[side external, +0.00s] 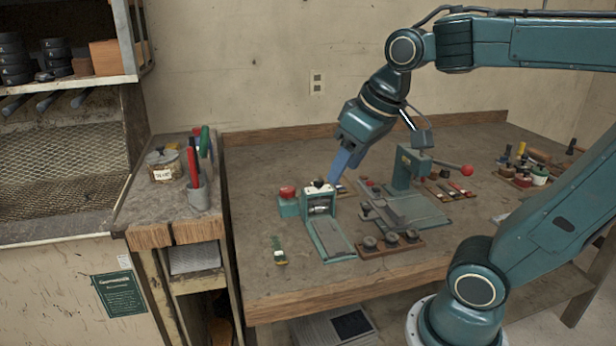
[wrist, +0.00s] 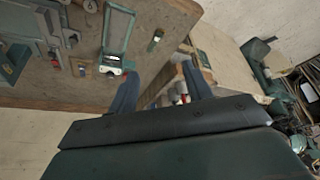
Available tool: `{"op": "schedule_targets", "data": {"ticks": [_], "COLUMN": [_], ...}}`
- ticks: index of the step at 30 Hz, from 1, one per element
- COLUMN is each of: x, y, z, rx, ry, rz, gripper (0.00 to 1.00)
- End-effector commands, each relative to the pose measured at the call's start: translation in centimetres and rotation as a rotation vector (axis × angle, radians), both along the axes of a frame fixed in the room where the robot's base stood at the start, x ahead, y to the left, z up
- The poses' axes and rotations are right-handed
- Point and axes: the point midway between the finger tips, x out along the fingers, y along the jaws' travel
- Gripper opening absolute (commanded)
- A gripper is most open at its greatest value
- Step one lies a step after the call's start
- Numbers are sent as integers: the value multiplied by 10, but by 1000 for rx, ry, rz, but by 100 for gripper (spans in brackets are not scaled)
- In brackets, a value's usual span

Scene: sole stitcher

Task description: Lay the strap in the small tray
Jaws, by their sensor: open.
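A short green and yellow strip (side external: 279,250), which looks like the strap, lies on the bench top near its left edge. It also shows in the wrist view (wrist: 155,40). A shallow green-edged tray (side external: 333,242) with a grey floor lies to its right, in front of a small green and white device; the wrist view shows it too (wrist: 119,33). I cannot be sure it is the small tray. My gripper (side external: 346,163) is open and empty, above the bench behind the device. Its two blue fingers stand apart in the wrist view (wrist: 158,72).
A green press (side external: 405,172) with a red-knobbed lever stands right of my gripper. A wooden block with several dark knobs (side external: 390,243) lies at the front. A side shelf at left holds a jar (side external: 164,165) and a tool cup (side external: 199,198).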

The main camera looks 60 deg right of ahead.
Motion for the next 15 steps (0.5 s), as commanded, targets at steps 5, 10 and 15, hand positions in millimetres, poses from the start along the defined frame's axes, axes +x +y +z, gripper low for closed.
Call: {"op": "schedule_targets", "data": {"ticks": [5,10,15], "x": [-35,-53,-59], "y": [19,27,29], "z": [-17,-29,-34], "rx": [-3,-3,-2], "ry": [-44,-68,-74], "rz": [69,107,119], "gripper": [50,50,50]}}
